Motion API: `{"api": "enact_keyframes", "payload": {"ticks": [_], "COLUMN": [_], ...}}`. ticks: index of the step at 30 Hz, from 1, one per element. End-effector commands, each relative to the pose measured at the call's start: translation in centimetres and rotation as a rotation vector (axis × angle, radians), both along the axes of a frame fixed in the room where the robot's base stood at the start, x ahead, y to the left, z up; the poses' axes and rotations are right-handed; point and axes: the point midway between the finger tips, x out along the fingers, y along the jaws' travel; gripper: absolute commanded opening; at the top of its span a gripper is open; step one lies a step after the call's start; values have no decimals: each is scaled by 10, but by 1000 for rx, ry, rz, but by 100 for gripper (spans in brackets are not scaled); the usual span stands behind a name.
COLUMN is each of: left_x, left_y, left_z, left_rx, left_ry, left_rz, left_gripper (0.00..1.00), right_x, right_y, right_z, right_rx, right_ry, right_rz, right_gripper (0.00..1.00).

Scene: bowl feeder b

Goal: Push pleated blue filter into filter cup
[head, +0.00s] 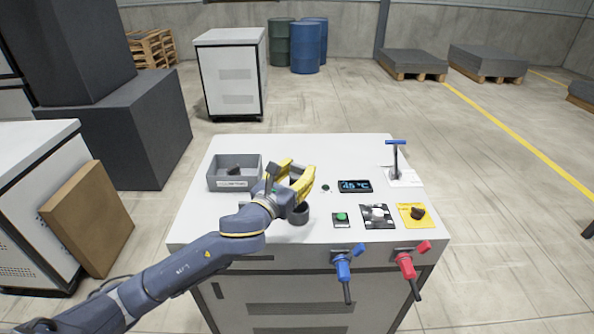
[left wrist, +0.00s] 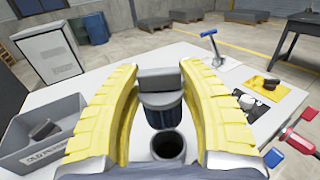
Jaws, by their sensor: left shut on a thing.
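The pleated blue filter (left wrist: 163,112) has a grey block-shaped cap (left wrist: 163,80) on top and stands about upright in the left wrist view. My left gripper (head: 298,172) is shut on its cap, between the two yellow fingers. The filter cup (head: 299,214) is a dark round cup on the table top. Its open mouth (left wrist: 168,147) shows just below the filter's lower end in the left wrist view; the filter is not inside it. In the head view the fingers and wrist hide most of the filter. My right gripper is not in view.
A grey bin (head: 222,184) labelled as for old filters stands left of the gripper with a dark part in it. A display (head: 355,186), a green button (head: 341,218), a yellow-plated knob (head: 415,214) and a blue-handled lever (head: 396,155) lie to the right.

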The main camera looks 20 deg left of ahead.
Motion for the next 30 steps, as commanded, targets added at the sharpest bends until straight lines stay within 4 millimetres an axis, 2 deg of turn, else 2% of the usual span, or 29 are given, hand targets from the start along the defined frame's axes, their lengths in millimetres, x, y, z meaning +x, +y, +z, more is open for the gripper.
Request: {"api": "enact_keyframes", "payload": {"ticks": [8,21,30], "left_x": [0,0,0], "left_y": [0,1,0], "left_z": [-5,-37,-53], "left_rx": [-1,0,-1], "left_ry": [1,1,1], "left_rz": [0,2,1], "left_gripper": [9,9,9], "right_x": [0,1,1], "right_y": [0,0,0], "right_z": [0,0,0], "right_rx": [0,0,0], "right_ry": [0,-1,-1], "right_rz": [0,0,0], "right_gripper": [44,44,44]}}
